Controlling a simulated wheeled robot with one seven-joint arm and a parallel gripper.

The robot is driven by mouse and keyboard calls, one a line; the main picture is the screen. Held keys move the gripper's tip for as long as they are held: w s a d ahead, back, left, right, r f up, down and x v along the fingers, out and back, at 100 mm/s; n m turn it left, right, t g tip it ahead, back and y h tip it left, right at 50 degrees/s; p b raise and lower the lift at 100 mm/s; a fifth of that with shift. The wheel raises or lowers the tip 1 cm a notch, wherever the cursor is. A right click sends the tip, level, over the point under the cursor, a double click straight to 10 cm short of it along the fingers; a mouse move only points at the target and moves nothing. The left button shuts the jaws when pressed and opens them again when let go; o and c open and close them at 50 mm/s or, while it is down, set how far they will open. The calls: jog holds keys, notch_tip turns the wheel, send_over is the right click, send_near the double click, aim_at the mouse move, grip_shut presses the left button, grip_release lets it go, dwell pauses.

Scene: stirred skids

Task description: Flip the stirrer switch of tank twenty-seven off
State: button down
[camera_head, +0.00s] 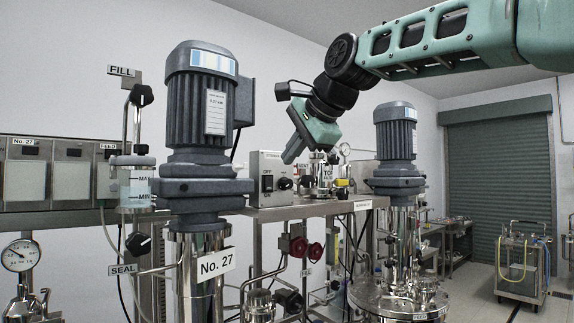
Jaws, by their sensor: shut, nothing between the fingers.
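The stirrer of tank twenty-seven stands left of centre, with a grey motor (208,110) and a "No. 27" plate (216,264) on its steel column. Just right of the motor, a pale control box (277,168) sits on a steel shelf. Its front has a dark switch (267,183) between the words OFF and ON, and a black knob (285,183) beside it. The lever's position is too small to tell. My gripper (288,160) is shut and empty, pointing down and left. In the picture its tips lie over the box's upper right part; contact cannot be told.
A second motor (396,130) stands right of my gripper above a steel vessel (395,300). Red valve wheels (298,247) and pipes sit below the shelf (320,209). A wheeled cart (522,265) stands at the right, before a roller door (499,180).

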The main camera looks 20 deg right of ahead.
jog(key=s+d+r+b, duration=0.1)
jog(key=s+r, duration=0.3)
jog(key=r, duration=0.2)
jog(key=shift+s+d, duration=0.15)
jog(key=shift+d, duration=0.05)
dwell(0.4)
jog(key=s+a+f+n+g+b, duration=0.2)
jog(key=s+a+f+n, duration=0.15)
jog(key=f, duration=0.75)
jog(key=s+a+f+n+g+b, duration=0.2)
jog(key=a+f+n, duration=0.25)
jog(key=f, duration=0.65)
jog(key=s+a+f+n+g+b, duration=0.2)
jog(key=a+f+n, duration=0.15)
jog(key=f, duration=0.65)
jog(key=s+d+f+n+g+h+b, duration=0.1)
jog(key=s+f+n, duration=0.4)
jog(key=s+f, duration=0.5)
jog(key=s+d+f+n+g+h+b, duration=0.1)
jog(key=s+f+n+b, duration=0.3)
jog(key=s+f, duration=0.7)
notch_tip(320, 180, down, 6)
jog(key=shift+d+f+n+g+h, duration=0.1)
jog(key=shift+d+n+g+h, duration=0.2)
jog(key=shift+n+g, duration=0.6)
